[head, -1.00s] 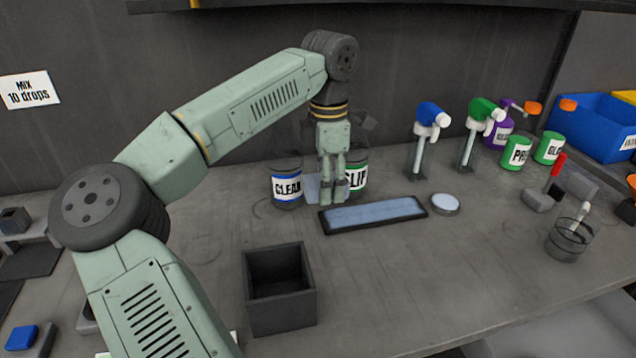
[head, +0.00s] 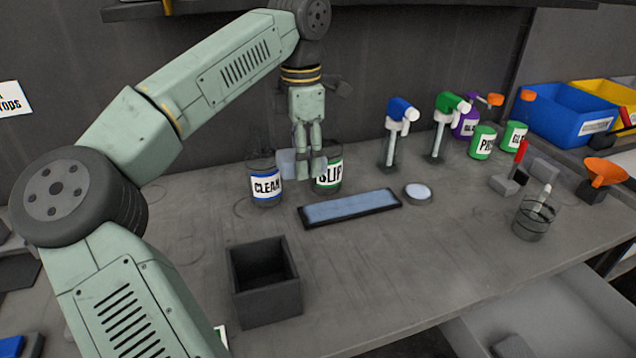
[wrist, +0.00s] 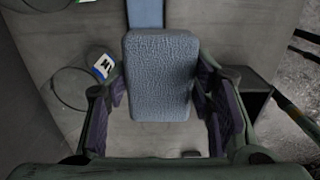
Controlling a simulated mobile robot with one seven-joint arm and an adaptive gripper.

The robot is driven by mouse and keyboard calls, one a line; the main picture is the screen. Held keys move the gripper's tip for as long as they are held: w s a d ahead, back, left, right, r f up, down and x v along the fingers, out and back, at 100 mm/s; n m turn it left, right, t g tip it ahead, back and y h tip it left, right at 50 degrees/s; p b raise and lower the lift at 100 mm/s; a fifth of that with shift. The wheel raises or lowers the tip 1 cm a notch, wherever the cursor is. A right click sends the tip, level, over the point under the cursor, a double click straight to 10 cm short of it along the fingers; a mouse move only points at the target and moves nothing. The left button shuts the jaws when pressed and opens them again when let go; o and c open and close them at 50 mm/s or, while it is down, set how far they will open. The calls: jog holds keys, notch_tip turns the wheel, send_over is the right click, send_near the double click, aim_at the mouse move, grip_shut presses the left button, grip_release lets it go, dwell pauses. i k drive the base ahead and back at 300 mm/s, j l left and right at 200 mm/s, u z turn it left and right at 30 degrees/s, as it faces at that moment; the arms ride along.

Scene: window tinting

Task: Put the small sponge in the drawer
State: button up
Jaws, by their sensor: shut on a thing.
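The small sponge (wrist: 160,75), a pale blue-grey textured block, sits between the fingers of my gripper (wrist: 160,112) in the wrist view. In the head view my gripper (head: 308,174) points down and is shut on the sponge (head: 286,163), which shows pale at its left side. It is above the worktop, close to the CLEAN and SLIP bottles. An open grey drawer (head: 570,310) shows at the lower right, below the worktop edge, with a dark item partly visible in it. The drawer's near part is cut off by the frame.
The CLEAN bottle (head: 265,188) and SLIP bottle (head: 328,178) stand by my gripper. A shallow blue tray (head: 350,207), a round lid (head: 418,193), a black open box (head: 266,300) and a glass cup (head: 534,220) stand on the worktop. Spray bottles stand behind.

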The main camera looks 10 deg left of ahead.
aim_at(550, 337)
jog(key=k+l, duration=0.15)
jog(key=k, duration=0.3)
jog(key=k+l, duration=0.15)
jog(key=k, duration=0.3)
jog(key=k+l, duration=0.15)
jog(key=k, duration=0.35)
